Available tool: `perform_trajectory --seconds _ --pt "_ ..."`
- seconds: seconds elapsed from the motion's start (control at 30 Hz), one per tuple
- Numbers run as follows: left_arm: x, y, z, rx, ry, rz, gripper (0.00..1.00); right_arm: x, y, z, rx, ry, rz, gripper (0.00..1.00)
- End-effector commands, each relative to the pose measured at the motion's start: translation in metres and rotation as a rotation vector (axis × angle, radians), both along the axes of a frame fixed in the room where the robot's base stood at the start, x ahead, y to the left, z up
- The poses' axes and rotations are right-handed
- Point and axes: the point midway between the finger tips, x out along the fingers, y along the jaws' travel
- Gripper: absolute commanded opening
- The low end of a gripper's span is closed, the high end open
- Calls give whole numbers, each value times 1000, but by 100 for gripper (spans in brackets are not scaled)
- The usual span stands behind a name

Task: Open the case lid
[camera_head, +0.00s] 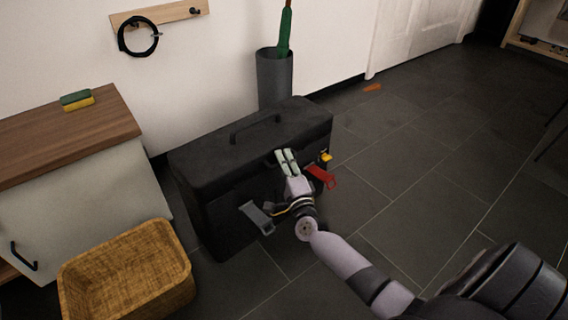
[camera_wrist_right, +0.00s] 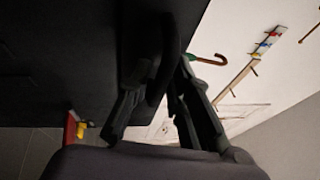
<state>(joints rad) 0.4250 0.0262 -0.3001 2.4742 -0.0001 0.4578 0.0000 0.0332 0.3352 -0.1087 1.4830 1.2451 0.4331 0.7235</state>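The big black case (camera_head: 225,160) stands on the floor against the wall, its lid down, with a handle (camera_head: 256,127) on top. My right gripper (camera_head: 286,161) is at the upper front edge of the case, between the latches. In the right wrist view its dark fingers (camera_wrist_right: 165,85) come up on either side of a dark strip; whether they pinch it is too dark to tell. My left gripper is not seen.
A cabinet (camera_head: 85,185) and a wicker basket (camera_head: 128,275) stand left of the case. A dark bin (camera_head: 275,78) with a green umbrella (camera_head: 285,30) stands behind it. Tiled floor to the right is mostly clear, with a small orange item (camera_head: 372,87) near the wall.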

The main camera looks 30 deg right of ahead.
Motion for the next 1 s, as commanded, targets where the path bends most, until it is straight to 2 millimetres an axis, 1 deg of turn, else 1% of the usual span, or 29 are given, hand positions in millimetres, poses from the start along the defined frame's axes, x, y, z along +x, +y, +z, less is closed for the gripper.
perform_trajectory --seconds 0.23,0.5,0.53,1.0 --pt "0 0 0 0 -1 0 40 1 0 0 0 0 0 19" --pt "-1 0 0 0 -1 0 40 0 0 0 0 0 0 1" --pt "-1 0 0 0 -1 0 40 0 0 0 0 0 0 0" --pt "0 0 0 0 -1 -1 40 0 0 0 1 1 0 0"
